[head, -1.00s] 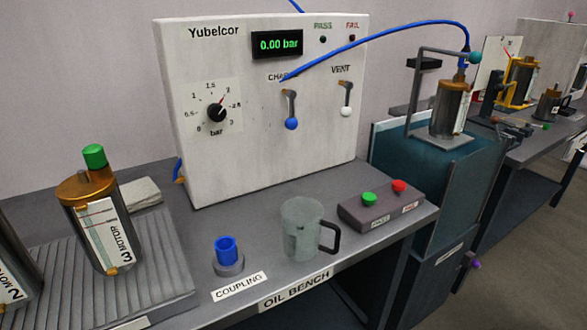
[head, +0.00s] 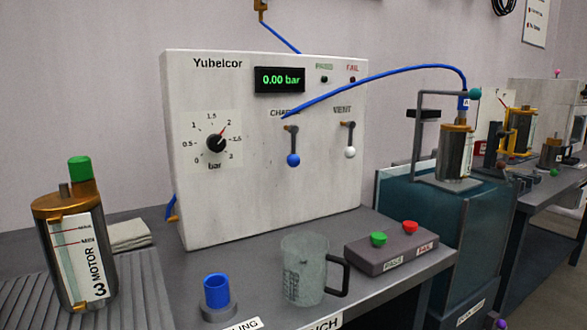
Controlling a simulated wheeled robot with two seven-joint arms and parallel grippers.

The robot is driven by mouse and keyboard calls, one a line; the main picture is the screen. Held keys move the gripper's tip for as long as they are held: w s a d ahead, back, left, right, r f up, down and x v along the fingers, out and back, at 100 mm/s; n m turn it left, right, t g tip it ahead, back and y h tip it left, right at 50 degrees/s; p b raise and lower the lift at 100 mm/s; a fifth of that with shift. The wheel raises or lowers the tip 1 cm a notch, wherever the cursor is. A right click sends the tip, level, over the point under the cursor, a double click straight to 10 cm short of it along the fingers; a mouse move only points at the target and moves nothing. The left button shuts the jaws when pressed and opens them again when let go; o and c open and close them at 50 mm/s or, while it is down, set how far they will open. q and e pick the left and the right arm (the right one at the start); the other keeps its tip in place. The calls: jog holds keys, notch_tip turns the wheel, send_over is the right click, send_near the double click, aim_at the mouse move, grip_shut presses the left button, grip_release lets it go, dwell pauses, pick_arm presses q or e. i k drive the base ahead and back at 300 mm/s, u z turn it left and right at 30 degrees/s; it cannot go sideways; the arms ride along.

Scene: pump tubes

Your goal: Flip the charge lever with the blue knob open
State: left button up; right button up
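The charge lever (head: 293,143) is on the white Yubelcor panel, below the partly covered CHARGE label. Its blue knob (head: 293,160) hangs at the bottom, so the lever points straight down. The vent lever with a white knob (head: 350,152) hangs down to its right. The display (head: 279,79) reads 0.00 bar. A blue hose (head: 380,72) runs from the panel near the charge lever to a motor in a stand at the right. Neither of my grippers is in the head view.
Motor 3 (head: 75,245) with a green cap stands at the left. A blue coupling (head: 217,290), a clear jug (head: 304,272) and a button box (head: 393,249) with green and red buttons stand on the bench before the panel. The space directly before the levers is clear.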

aim_at(292, 160)
jog(key=z, duration=1.5)
jog(key=k, duration=0.7)
jog(key=u, duration=0.75)
